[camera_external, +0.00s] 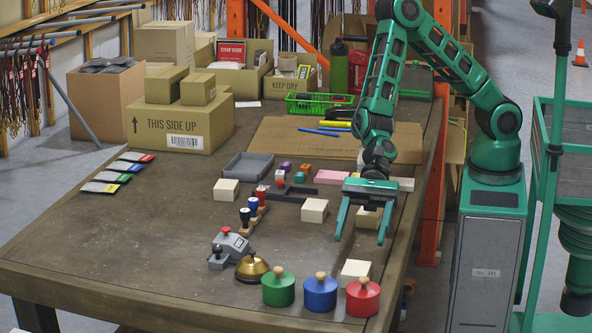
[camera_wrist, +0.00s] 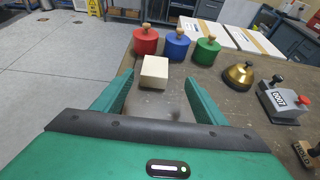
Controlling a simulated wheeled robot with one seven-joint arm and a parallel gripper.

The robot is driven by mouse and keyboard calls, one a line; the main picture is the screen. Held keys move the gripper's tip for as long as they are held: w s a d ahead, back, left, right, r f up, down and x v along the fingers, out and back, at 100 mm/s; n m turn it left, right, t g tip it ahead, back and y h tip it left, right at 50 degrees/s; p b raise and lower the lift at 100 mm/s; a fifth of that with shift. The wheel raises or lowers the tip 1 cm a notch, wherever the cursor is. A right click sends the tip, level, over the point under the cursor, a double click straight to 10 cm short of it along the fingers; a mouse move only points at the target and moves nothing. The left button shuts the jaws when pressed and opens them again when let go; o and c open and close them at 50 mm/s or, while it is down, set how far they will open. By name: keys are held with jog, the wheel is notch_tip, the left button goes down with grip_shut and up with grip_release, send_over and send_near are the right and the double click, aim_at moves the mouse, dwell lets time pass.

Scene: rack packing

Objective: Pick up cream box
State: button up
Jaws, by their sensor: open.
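My gripper (camera_external: 362,238) is open, its two teal fingers spread apart above the right part of the table. A cream box (camera_wrist: 154,72) lies beyond the fingertips in the wrist view, roughly in line with the gap between them. It appears to be the cream box (camera_external: 355,271) behind the red pot in the external view. Another cream box (camera_external: 366,218) shows between the fingers there, partly hidden. More cream boxes stand at the table's middle (camera_external: 314,210) and left of it (camera_external: 226,190). Nothing is held.
Red (camera_external: 363,298), blue (camera_external: 320,292) and green (camera_external: 278,289) knobbed pots stand at the table's front edge. A brass bell (camera_external: 251,268), a grey stamping device (camera_external: 229,246) and hand stamps (camera_external: 253,207) are to the left. The table's front left is clear.

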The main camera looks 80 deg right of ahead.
aim_at(358, 264)
jog(key=x, duration=0.5)
jog(key=shift+s+a+f, duration=0.1)
jog(key=shift+a+f, duration=0.05)
jog(key=shift+a, duration=0.1)
jog(key=a, duration=0.1)
jog(key=a+f, duration=0.2)
jog(key=shift+s+a, duration=0.25)
jog(key=shift+s, duration=0.15)
jog(key=shift+a+f, duration=0.15)
jog(key=shift+a, duration=0.35)
jog(key=c, duration=1.2)
